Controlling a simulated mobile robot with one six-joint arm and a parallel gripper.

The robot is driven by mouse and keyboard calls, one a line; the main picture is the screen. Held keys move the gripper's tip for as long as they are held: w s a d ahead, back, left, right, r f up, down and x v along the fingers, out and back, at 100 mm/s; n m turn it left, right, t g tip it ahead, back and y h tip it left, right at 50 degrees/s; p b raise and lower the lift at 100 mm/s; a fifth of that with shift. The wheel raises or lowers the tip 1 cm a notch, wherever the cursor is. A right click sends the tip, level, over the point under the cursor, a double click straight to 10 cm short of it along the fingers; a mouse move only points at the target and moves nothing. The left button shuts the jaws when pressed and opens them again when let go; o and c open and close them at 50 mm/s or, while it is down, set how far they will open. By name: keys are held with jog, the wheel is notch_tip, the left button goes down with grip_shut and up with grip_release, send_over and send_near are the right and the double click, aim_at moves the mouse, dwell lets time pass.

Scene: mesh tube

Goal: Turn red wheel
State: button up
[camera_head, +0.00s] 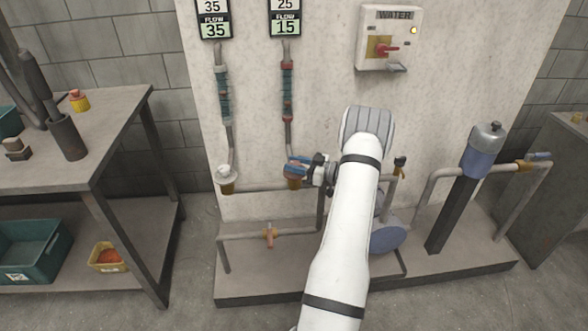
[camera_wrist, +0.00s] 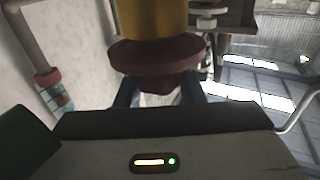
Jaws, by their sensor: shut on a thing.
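The red wheel (camera_wrist: 155,56) is a dark red disc under a yellow-brown valve body (camera_wrist: 152,18) in the wrist view. In the head view the red wheel (camera_head: 292,170) sits at the bottom of the second pipe, mostly covered by my gripper. My gripper (camera_head: 303,166) reaches in from the right, with blue fingers at the wheel. In the wrist view the blue fingers of my gripper (camera_wrist: 158,92) stand on both sides of the wheel's lower part, shut on it. The fingertips are hidden behind the wheel.
A white-handled valve (camera_head: 227,174) stands left of the wheel. Two flow displays (camera_head: 285,18) and a water switch box (camera_head: 388,38) hang on the panel. A workbench (camera_head: 110,110) stands at the left.

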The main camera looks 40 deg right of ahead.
jog(key=shift+w+n+g+y+b, duration=0.1)
jog(key=shift+n+g+y+b, duration=0.4)
jog(key=shift+n+g+y, duration=0.75)
jog(key=shift+y, duration=0.25)
jog(key=shift+d+r, duration=0.1)
jog(key=shift+r, duration=0.1)
jog(key=o, duration=1)
jog(key=shift+f, duration=0.1)
jog(key=shift+v, duration=3.9)
jog(key=shift+f, duration=0.1)
